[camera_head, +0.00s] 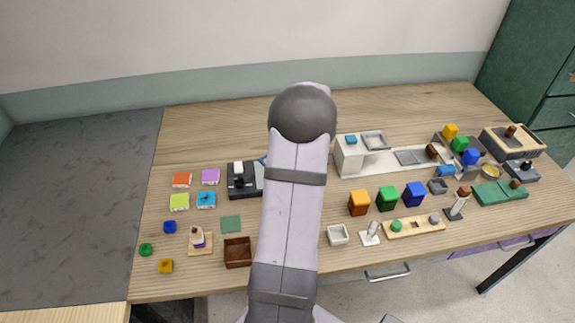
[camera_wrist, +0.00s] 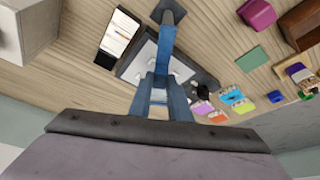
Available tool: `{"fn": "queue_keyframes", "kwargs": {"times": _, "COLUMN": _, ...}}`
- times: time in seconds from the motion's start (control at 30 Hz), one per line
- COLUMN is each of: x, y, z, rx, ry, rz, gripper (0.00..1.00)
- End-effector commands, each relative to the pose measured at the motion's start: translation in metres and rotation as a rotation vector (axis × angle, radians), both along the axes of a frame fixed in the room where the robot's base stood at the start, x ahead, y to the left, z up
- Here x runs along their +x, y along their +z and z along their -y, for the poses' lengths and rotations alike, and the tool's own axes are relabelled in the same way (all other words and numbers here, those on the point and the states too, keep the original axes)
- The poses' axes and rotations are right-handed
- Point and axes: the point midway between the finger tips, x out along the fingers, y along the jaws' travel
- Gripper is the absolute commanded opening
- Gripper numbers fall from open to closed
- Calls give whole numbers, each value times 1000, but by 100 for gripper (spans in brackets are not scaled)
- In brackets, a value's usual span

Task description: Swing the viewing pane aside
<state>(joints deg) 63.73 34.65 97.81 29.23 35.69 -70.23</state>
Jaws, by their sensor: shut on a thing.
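My gripper (camera_wrist: 162,88) shows in the wrist view, its two blue-grey fingers shut on the lower end of a blue bar (camera_wrist: 166,45). The bar runs up the picture to a small dark square plate (camera_wrist: 171,11). Behind the fingers is a pale, dark-edged panel (camera_wrist: 187,72), which looks like the viewing pane or its frame; I cannot tell which. The fingers cover its middle, so its tilt is unclear. In the head view my arm hides the gripper and most of this spot; only a bit of blue shows beside the arm.
A black device (camera_head: 243,180) stands left of my arm, near coloured tiles (camera_head: 210,176). A brown open box (camera_head: 237,252) is at the front. To the right are a white unit (camera_head: 350,157) and several coloured blocks (camera_head: 387,198). The grey mat (camera_head: 70,200) at far left is clear.

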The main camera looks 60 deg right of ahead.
Motion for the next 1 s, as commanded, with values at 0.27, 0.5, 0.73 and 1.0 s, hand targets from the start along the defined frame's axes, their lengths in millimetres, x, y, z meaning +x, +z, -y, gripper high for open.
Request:
{"fn": "queue_keyframes", "kwargs": {"times": 0.27, "x": 1, "y": -5, "z": -6, "rx": -4, "ry": 133, "rz": 1, "gripper": 0}}
{"fn": "queue_keyframes", "kwargs": {"times": 0.5, "x": 2, "y": -5, "z": -17, "rx": -4, "ry": 337, "rz": 0, "gripper": 0}}
{"fn": "queue_keyframes", "kwargs": {"times": 0.73, "x": 0, "y": -3, "z": -29, "rx": -3, "ry": 555, "rz": 1, "gripper": 0}}
{"fn": "queue_keyframes", "kwargs": {"times": 1.0, "x": -5, "y": -1, "z": -41, "rx": 0, "ry": 794, "rz": 0, "gripper": 0}}
